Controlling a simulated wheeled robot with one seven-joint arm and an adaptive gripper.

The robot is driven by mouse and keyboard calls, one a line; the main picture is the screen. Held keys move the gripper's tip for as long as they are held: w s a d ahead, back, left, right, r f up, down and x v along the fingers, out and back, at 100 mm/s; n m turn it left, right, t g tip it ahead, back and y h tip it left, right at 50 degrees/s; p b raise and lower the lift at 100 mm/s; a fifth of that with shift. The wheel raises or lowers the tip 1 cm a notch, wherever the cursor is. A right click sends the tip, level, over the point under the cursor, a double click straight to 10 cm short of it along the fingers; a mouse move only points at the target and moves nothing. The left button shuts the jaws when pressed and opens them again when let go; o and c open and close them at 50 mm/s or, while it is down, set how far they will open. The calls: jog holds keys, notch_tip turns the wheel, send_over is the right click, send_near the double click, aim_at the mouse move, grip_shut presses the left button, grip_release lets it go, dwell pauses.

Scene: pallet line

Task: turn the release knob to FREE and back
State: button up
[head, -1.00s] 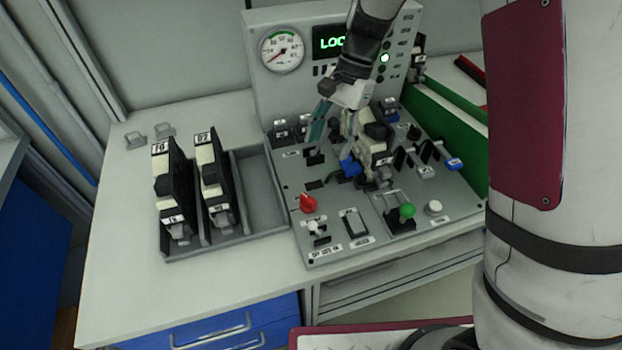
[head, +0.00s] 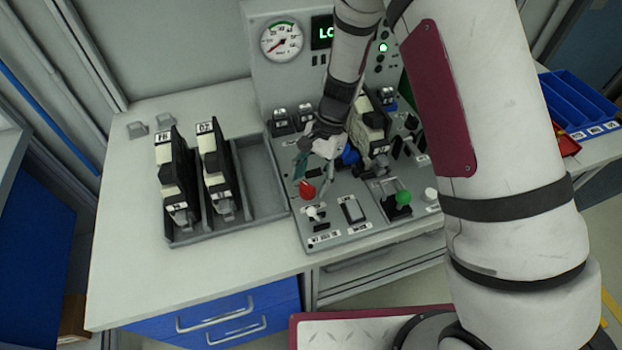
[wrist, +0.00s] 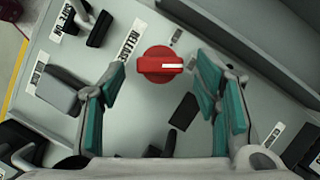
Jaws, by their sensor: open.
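The red release knob (head: 307,190) sits on the sloped grey control panel (head: 338,232), near its left edge. In the wrist view the knob (wrist: 160,64) is round with a raised grip bar and a white pointer line toward the right of the picture. A label reading RELEASE lies beside it. My gripper (head: 314,178) is just above the knob in the head view. In the wrist view my gripper (wrist: 160,85) is open, its teal-padded fingers on either side of the knob with gaps to it. I cannot tell the fingers' height above the panel.
A green-topped lever (head: 403,197), a white toggle (head: 315,213) and a black rocker switch (head: 353,210) stand near the knob. A blue-handled part (head: 350,155) is close behind my gripper. A grey tray (head: 262,178) with two labelled modules lies left; its right slot is empty.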

jog(key=shift+s+a+f, duration=0.1)
jog(key=shift+f, duration=0.2)
jog(key=c, duration=1.1)
jog(key=shift+c, duration=0.2)
jog(key=shift+n, duration=0.3)
jog(key=n, duration=0.1)
jog(key=n+h+b, duration=0.1)
jog(key=n, duration=0.1)
jog(key=n+g+b, duration=0.1)
jog(key=shift+w+a+n+h, duration=0.25)
jog(key=shift+n+h, duration=0.15)
jog(key=n+h+b, duration=0.1)
jog(key=n, duration=0.2)
jog(key=shift+a+b, duration=0.2)
jog(key=shift+b, duration=0.15)
jog(key=shift+s+a+n+h+b, duration=0.15)
jog(key=shift+n+h, duration=0.25)
jog(key=shift+n, duration=0.45)
jog(key=shift+w+d+n+h+b, duration=0.15)
jog(key=shift+n+h, duration=0.25)
jog(key=shift+n, duration=0.45)
jog(key=shift+s+a, duration=0.1)
